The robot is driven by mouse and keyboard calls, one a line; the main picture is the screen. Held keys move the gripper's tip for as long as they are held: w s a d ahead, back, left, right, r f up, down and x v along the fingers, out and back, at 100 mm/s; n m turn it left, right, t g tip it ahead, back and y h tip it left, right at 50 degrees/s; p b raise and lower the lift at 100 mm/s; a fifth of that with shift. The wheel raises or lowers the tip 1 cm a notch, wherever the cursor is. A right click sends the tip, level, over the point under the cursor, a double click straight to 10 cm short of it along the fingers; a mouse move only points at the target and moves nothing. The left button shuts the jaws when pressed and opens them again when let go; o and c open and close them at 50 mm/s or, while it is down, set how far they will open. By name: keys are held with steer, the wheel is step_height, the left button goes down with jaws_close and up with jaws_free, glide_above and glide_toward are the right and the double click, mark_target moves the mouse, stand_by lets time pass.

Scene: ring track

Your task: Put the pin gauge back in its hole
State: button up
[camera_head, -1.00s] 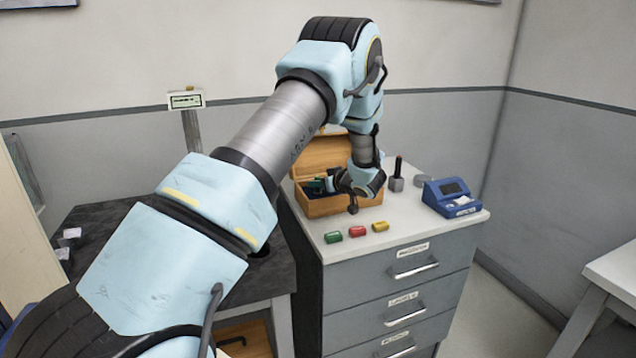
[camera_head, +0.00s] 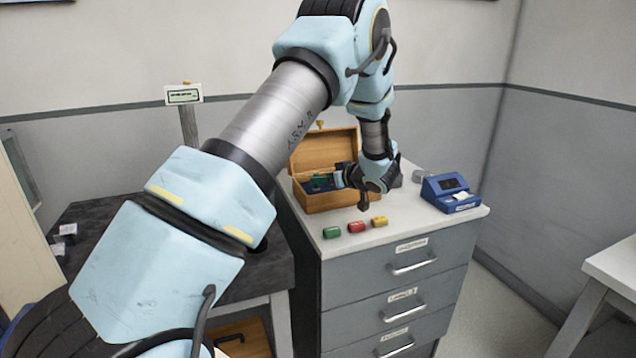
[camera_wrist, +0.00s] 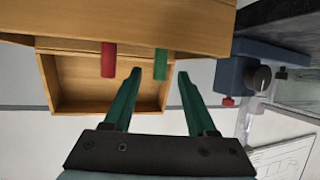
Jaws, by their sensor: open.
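My gripper (camera_head: 326,182) is at the open wooden box (camera_head: 335,200), its green fingers over the box opening. The wrist view is upside down and shows my gripper (camera_wrist: 159,74) open, its fingers apart. A green cylinder (camera_wrist: 161,63) shows between the fingertips in that view, with a gap on each side; I cannot tell whether it is at fingertip depth. A red cylinder (camera_wrist: 109,60) stands beside it, left of the fingers. Both rise from the box in front of its open lid (camera_wrist: 75,106). Which is the pin gauge, and its hole, I cannot tell.
Green (camera_head: 332,232), red (camera_head: 356,227) and yellow (camera_head: 379,222) pieces lie in front of the box on the drawer cabinet (camera_head: 395,245). A blue device (camera_head: 450,192) stands at right. A dark table (camera_head: 95,215) is at left. The wrist view shows a blue apparatus (camera_wrist: 235,76).

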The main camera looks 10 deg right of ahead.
steer(key=b+v, duration=0.1)
steer(key=v, duration=0.5)
steer(key=shift+s, duration=0.1)
